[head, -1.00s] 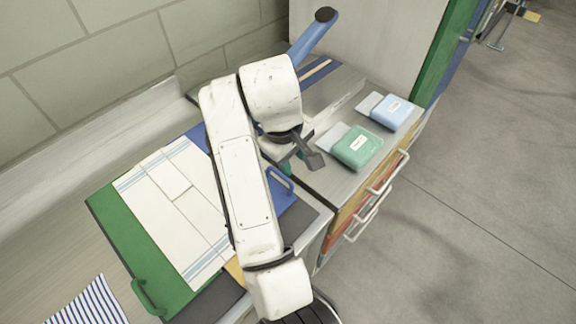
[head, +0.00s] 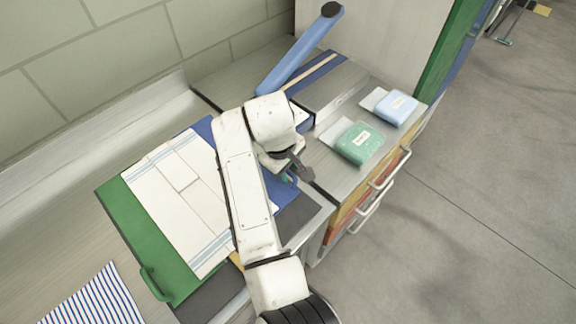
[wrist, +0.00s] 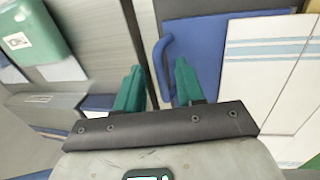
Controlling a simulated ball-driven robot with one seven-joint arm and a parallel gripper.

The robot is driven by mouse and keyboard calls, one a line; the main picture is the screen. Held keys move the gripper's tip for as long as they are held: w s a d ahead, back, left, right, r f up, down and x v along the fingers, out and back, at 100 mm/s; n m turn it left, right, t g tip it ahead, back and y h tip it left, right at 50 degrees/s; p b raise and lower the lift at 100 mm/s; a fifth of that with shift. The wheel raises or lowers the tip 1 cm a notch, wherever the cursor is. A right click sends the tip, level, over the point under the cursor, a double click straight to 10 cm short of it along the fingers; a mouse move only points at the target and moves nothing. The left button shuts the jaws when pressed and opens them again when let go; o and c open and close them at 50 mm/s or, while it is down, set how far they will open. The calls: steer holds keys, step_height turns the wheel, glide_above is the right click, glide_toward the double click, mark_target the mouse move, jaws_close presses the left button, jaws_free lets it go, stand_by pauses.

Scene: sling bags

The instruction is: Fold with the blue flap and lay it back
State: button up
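The blue flap (head: 284,195) lies flat at the right of the folding board, partly hidden by my arm. Its blue handle (wrist: 160,58) shows in the wrist view, just beyond and between my green fingertips. My gripper (head: 291,175) is open and empty, over the flap's right edge; it also shows in the wrist view (wrist: 158,78). The green flap (head: 128,220) lies flat at the left with its own handle (head: 155,284). A white cloth with blue stripes (head: 170,190) lies flat across the board, and part of it shows in the wrist view (wrist: 265,75).
A green pack (head: 360,143) and a light-blue pack (head: 396,107) sit on the counter at right. A blue bar (head: 300,55) rises at the back from a blue-edged metal unit (head: 325,88). A striped cloth (head: 98,298) lies at front left. Drawer handles (head: 375,205) jut from the cabinet front.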

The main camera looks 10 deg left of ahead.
steer(key=shift+f, duration=0.15)
steer(key=shift+c, duration=0.4)
jaws_close()
